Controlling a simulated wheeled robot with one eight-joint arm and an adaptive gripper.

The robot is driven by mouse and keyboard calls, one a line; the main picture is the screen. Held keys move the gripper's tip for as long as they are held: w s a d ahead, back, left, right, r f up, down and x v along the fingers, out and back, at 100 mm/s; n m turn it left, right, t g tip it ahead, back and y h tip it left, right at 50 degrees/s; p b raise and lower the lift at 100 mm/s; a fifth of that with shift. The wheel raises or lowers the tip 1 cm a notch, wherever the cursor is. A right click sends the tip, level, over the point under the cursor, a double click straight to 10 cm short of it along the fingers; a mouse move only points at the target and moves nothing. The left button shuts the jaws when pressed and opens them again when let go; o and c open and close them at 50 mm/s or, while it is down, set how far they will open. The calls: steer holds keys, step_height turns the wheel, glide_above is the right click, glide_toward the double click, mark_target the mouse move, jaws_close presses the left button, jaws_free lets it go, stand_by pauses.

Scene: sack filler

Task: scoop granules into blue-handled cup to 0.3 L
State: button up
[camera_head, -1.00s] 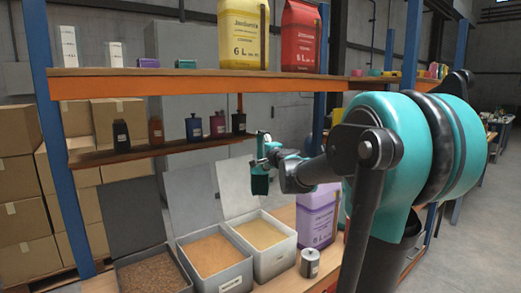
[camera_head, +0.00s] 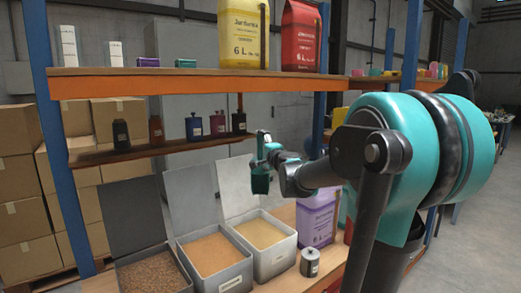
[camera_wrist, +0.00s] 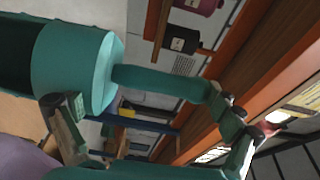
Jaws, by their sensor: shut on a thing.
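My gripper (camera_head: 265,160) is shut on a teal scoop (camera_head: 260,185), held in the air above and behind the bins. In the wrist view the scoop (camera_wrist: 75,65) shows large at left, its handle running right between my gripper's fingers (camera_wrist: 150,128). The scoop's opening looks dark; I cannot tell whether anything is in it. Three open bins hold granules: dark brown (camera_head: 150,272), orange-tan (camera_head: 210,252) and pale yellow (camera_head: 260,233). A blue container (camera_head: 193,128) stands on the middle shelf; no cup with a clearly blue handle can be made out.
The middle shelf (camera_head: 150,152) also carries black, brown and dark pink containers. A purple jug (camera_head: 316,218) and a small grey can (camera_head: 310,262) stand right of the bins. An upper shelf (camera_head: 200,83) with yellow and red packs overhangs my gripper. Raised lids (camera_head: 193,200) stand behind the bins.

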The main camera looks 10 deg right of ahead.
steer(key=shift+r, duration=0.1)
steer(key=shift+r+m+g, duration=0.3)
steer(key=shift+r+g, duration=0.25)
steer(key=shift+g, duration=0.35)
steer(key=shift+r+m+g, duration=0.3)
steer(key=shift+r+g, duration=0.2)
steer(key=shift+g, duration=0.4)
steer(key=shift+r+m+g+h, duration=0.3)
steer(key=shift+r+g, duration=0.05)
steer(key=shift+g, duration=0.45)
